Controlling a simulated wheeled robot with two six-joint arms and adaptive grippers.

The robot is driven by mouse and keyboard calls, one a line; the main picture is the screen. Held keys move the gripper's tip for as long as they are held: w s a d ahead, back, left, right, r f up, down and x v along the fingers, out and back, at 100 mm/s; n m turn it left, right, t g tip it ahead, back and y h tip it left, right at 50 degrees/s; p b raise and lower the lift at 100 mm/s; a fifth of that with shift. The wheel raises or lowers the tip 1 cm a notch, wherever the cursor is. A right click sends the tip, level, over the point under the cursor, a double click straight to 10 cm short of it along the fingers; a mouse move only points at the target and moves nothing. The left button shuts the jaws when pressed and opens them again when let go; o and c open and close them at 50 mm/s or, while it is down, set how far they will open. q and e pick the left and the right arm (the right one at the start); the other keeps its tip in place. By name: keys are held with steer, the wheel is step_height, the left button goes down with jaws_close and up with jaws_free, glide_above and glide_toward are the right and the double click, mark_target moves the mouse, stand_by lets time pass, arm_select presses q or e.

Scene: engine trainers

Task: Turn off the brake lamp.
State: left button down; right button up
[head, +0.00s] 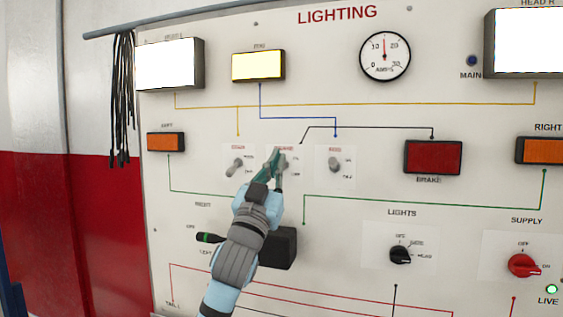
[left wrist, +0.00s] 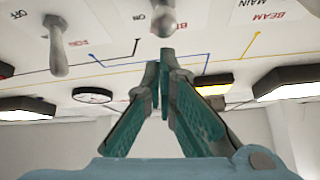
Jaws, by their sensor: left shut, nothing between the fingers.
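The brake lamp (head: 432,158) is a dark red rectangle at the right of the panel, with no bright glow. The brake switch (head: 284,163) is the middle of three small toggles, partly hidden by my left gripper. Its knob also shows at the top of the left wrist view (left wrist: 162,20). My left gripper (head: 277,158) is shut and empty, its tips at the brake toggle. In the left wrist view the closed fingertips (left wrist: 160,62) appear just below the knob; I cannot tell whether they touch.
The beam toggle (head: 237,166) is left of the gripper and the fog toggle (head: 335,163) right, both close. A black block with a stalk (head: 275,248) sits behind my left wrist. The lights knob (head: 400,255) and red supply knob (head: 523,265) are lower right. Black cables (head: 122,100) hang at left.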

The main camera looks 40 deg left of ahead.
arm_select(q)
step_height(320, 180, up, 4)
steer(key=s+d+p, duration=0.1)
steer(key=p, duration=0.3)
steer(key=w+f+b+v, duration=0.1)
steer(key=b+v, duration=0.3)
steer(key=v, duration=0.6)
steer(key=shift+s+f, duration=0.15)
steer(key=shift+f, duration=0.45)
steer(key=shift+a, duration=0.15)
